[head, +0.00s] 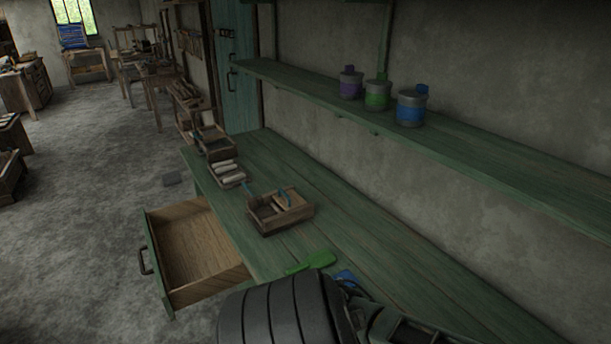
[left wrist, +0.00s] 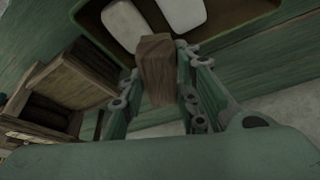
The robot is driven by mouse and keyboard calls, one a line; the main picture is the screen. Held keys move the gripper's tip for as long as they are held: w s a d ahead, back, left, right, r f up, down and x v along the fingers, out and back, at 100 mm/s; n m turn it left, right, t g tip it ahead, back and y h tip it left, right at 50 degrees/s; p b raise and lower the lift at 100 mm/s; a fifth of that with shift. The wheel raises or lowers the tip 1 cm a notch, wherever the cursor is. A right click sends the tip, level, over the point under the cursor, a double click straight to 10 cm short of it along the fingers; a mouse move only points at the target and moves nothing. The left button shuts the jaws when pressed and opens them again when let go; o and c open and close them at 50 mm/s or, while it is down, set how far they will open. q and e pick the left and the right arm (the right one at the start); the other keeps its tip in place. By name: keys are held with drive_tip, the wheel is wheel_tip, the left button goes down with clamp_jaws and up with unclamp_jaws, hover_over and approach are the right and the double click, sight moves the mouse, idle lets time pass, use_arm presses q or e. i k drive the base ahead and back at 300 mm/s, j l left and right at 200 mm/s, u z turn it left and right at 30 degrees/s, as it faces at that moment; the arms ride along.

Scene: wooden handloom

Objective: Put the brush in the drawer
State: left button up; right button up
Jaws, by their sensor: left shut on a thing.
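The drawer (head: 200,250) is pulled open at the left front of the green workbench (head: 345,235), and its visible inside is empty. In the left wrist view, my left gripper (left wrist: 158,66) is shut on a brown wooden piece (left wrist: 156,75). Only part of this piece shows, and I cannot tell for sure whether it is the brush. A flat green tool (head: 313,262) lies on the bench, next to a small blue thing (head: 345,276) partly hidden by my dark arm. My right gripper is not in view.
A wooden caddy (head: 264,220) and a tray of pale rolls (head: 228,174) stand on the bench behind the drawer. Purple, green and blue pots stand on the shelf (head: 480,165) above. The back right of the bench is bare.

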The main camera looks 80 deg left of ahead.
sight(207, 241)
drive_tip(key=k+j+u, duration=0.1)
drive_tip(key=j+u, duration=0.15)
drive_tip(key=u, duration=0.2)
drive_tip(key=j+u, duration=0.3)
drive_tip(key=u, duration=0.15)
drive_tip(key=j+u, duration=0.3)
drive_tip(key=u, duration=0.15)
drive_tip(key=j+u, duration=0.45)
drive_tip(key=i+j, duration=0.15)
drive_tip(key=j, duration=0.25)
drive_tip(key=i+j+u, duration=0.15)
drive_tip(key=j, duration=0.3)
drive_tip(key=i+j, duration=0.15)
drive_tip(key=j, duration=0.25)
drive_tip(key=i+j+u, duration=0.1)
drive_tip(key=j, duration=0.3)
